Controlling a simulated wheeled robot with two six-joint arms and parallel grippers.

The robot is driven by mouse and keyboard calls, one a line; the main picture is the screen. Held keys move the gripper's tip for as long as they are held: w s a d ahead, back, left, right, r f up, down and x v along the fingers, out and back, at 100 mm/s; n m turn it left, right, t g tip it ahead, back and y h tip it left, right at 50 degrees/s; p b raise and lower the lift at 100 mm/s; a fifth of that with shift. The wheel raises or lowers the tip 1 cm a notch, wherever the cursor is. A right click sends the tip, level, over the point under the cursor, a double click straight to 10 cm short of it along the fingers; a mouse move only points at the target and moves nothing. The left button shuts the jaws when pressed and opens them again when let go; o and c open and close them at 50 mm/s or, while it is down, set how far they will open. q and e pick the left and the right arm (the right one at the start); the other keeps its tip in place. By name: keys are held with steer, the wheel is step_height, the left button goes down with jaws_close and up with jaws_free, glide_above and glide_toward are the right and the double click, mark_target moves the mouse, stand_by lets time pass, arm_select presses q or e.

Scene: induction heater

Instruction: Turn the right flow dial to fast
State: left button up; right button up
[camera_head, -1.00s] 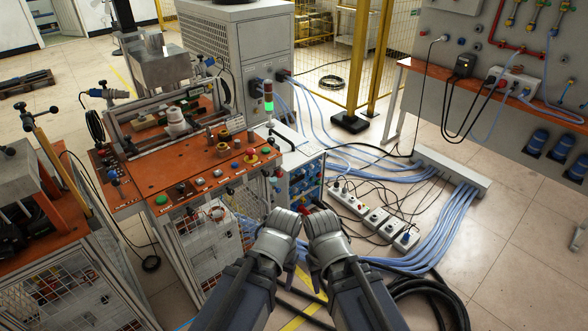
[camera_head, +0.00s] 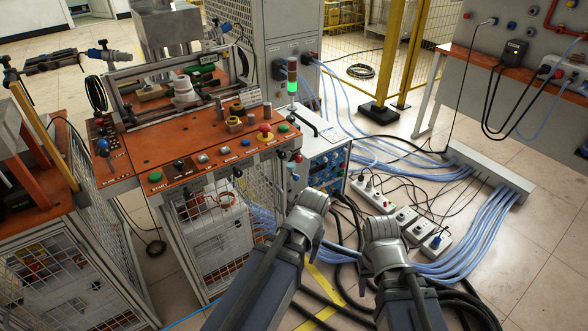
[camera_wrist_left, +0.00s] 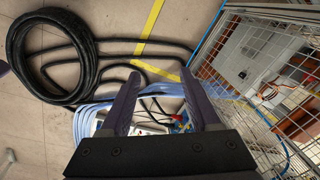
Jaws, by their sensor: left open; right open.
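A white cabinet with a blue front panel (camera_head: 328,178) carrying small knobs stands beside the orange-topped machine. The knobs are too small to tell which is the right flow dial. My left gripper (camera_head: 306,212) is low in front of that panel, apart from it; its fingers are hard to see in the head view. In the left wrist view the left gripper (camera_wrist_left: 160,82) is open and empty, its two dark fingers spread above the floor and cables. My right gripper (camera_head: 382,236) is to the right, over the floor cables, touching no knob; its fingertips are mostly hidden.
The orange machine table (camera_head: 215,150) with buttons is at left centre. A light tower (camera_head: 292,78) shows green. Power strips (camera_head: 402,219) and blue cables (camera_head: 470,225) lie on the floor at right. A black hose coil (camera_wrist_left: 48,55) and wire cage (camera_wrist_left: 265,65) show in the left wrist view.

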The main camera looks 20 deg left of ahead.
arm_select(q)
steer(key=w+a+f+n+t+y+b, duration=0.1)
steer(key=w+a+f+t+y+b, duration=0.25)
steer(key=w+a+y+b, duration=0.45)
steer(key=w+d+r+t+y+p, duration=0.1)
steer(key=w+r+t+y, duration=0.1)
steer(key=r, duration=0.6)
steer(key=w+d+r+m+t+y+p, duration=0.1)
steer(key=w+r+t+y, duration=0.2)
steer(key=r, duration=0.6)
steer(key=w+t, duration=0.2)
steer(key=w, duration=0.1)
steer(key=shift+w+d+r, duration=0.2)
steer(key=shift+w+d, duration=0.1)
steer(key=shift+d, duration=0.1)
arm_select(e)
step_height(320, 180, down, 8)
steer(key=shift+w, duration=0.1)
